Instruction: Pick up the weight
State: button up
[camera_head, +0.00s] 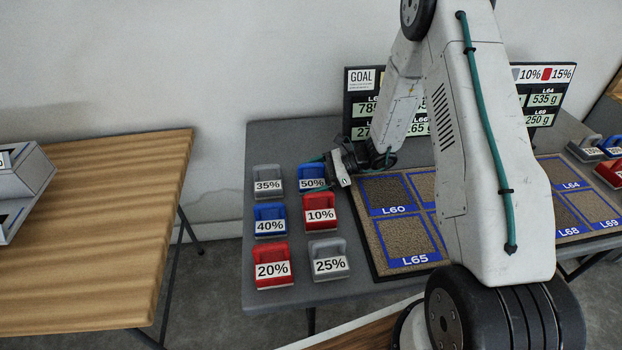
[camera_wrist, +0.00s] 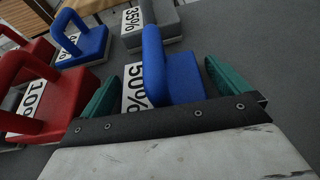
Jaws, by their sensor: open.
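Several labelled weights stand on the grey table in two columns. The blue 50% weight (camera_head: 312,178) is at the back of the right column, with my gripper (camera_head: 328,164) right beside it. In the wrist view, the handle of the blue 50% weight (camera_wrist: 154,62) rises between the two green fingertips of my gripper (camera_wrist: 165,88). The fingers are open, with gaps on both sides of the handle. The other weights are a grey 35% (camera_head: 268,179), blue 40% (camera_head: 269,219), red 10% (camera_head: 319,212), red 20% (camera_head: 272,266) and grey 25% (camera_head: 327,260).
A mat with blue-framed squares (camera_head: 372,262) lies right of the weights. A dark display board (camera_head: 362,108) stands behind it, partly hidden by my arm. More weights (camera_head: 607,160) sit at the far right. A wooden table (camera_head: 110,220) is at the left, across a gap.

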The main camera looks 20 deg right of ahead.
jog(key=c, duration=1)
jog(key=shift+c, duration=0.3)
jog(key=shift+r, duration=0.15)
